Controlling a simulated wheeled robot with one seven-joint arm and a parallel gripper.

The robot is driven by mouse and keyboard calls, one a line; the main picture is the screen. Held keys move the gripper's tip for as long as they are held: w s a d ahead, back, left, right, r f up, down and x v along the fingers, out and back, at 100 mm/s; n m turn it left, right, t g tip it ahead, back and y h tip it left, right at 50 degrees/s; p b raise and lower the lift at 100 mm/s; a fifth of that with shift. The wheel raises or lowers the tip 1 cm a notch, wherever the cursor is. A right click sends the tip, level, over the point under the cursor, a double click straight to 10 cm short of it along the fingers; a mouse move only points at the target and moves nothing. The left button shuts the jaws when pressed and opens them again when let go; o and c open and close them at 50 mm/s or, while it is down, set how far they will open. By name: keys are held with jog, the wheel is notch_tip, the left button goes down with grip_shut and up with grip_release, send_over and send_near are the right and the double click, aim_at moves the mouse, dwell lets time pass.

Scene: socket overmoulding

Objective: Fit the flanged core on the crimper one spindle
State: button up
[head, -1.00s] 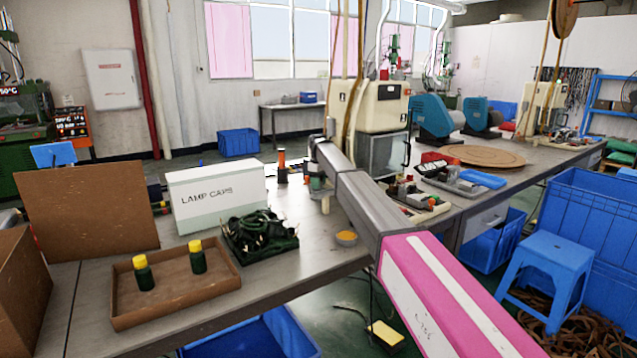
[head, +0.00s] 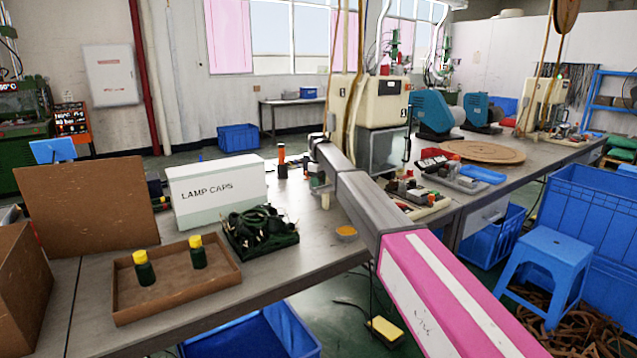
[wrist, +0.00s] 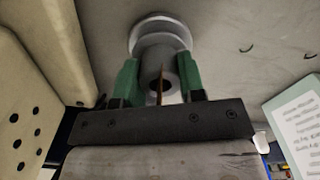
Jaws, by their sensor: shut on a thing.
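The flanged core (wrist: 160,38) is a pale grey round part with a wide flange and a narrower hollow barrel. My gripper (wrist: 157,84) is shut on its barrel with two green fingers, and the flange sticks out past the fingertips. In the head view my gripper (head: 321,188) is small above the bench, largely behind my arm, and the core cannot be made out there. A cream crimper cabinet (head: 373,101) stands behind it. A cream panel with dark holes (wrist: 26,105) fills the wrist view's left side. I cannot make out the spindle, nor whether the core touches anything.
A white lamp caps box (head: 219,192), a dark green tray of parts (head: 262,232) and a brown tray (head: 177,304) with two yellow-capped bottles stand on the bench, left of my arm. A parts rack (head: 425,200) lies to the right.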

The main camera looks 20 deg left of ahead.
jog(key=shift+f, duration=0.4)
jog(key=o, duration=1)
notch_tip(320, 180, up, 11)
jog(key=shift+f, duration=0.15)
jog(key=shift+s, duration=0.1)
